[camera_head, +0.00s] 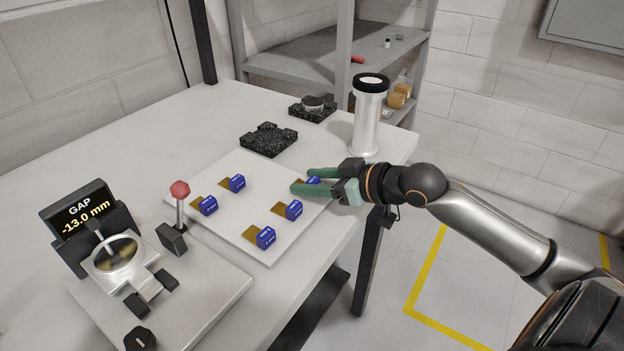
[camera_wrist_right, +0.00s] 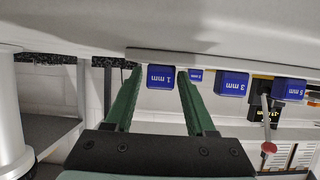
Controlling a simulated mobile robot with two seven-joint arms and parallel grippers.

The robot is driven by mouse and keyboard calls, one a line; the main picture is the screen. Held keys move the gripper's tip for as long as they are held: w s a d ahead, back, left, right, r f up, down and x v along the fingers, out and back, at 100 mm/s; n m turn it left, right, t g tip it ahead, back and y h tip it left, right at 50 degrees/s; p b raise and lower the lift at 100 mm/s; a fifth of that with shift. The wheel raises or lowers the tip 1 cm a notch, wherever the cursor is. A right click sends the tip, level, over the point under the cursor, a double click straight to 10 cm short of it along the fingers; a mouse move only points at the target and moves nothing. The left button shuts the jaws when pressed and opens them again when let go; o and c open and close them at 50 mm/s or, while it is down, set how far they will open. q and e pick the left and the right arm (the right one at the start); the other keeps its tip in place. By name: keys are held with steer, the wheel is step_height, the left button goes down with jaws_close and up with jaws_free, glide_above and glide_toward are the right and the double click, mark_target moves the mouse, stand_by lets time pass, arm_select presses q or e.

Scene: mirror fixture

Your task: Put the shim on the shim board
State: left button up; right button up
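The white shim board (camera_head: 245,172) lies flat on the table and carries several brass shims with blue handles. My right gripper (camera_head: 308,180) is at the board's right corner, its green fingers on either side of a blue-handled shim (camera_head: 314,181). In the upside-down right wrist view, this handle reads 1 mm (camera_wrist_right: 161,77). It sits between the fingertips (camera_wrist_right: 159,72) with gaps at its sides, so the gripper looks open. Handles marked 3 mm (camera_wrist_right: 231,84) and 5 mm (camera_wrist_right: 289,89) stand farther along. My left gripper is not in view.
A mirror fixture (camera_head: 200,290) at the front left has a display (camera_head: 80,210) reading GAP -13.0 mm and a red-knobbed lever (camera_head: 180,190). A white cylinder (camera_head: 368,120) stands close behind my right gripper. Black speckled blocks (camera_head: 268,140) lie behind the board.

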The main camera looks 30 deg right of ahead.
steer(key=shift+o, duration=0.6)
steer(key=shift+r, duration=0.15)
steer(key=shift+s+d+r, duration=0.15)
steer(key=shift+s+d, duration=0.1)
steer(key=shift+s, duration=0.3)
steer(key=p+v, duration=0.1)
steer(key=v, duration=0.9)
steer(key=shift+w+p, duration=0.1)
steer(key=shift+p, duration=0.25)
steer(key=shift+s+d+r, duration=0.15)
steer(key=shift+s+r, duration=0.05)
steer(key=shift+s, duration=0.2)
steer(key=shift+c, duration=0.3)
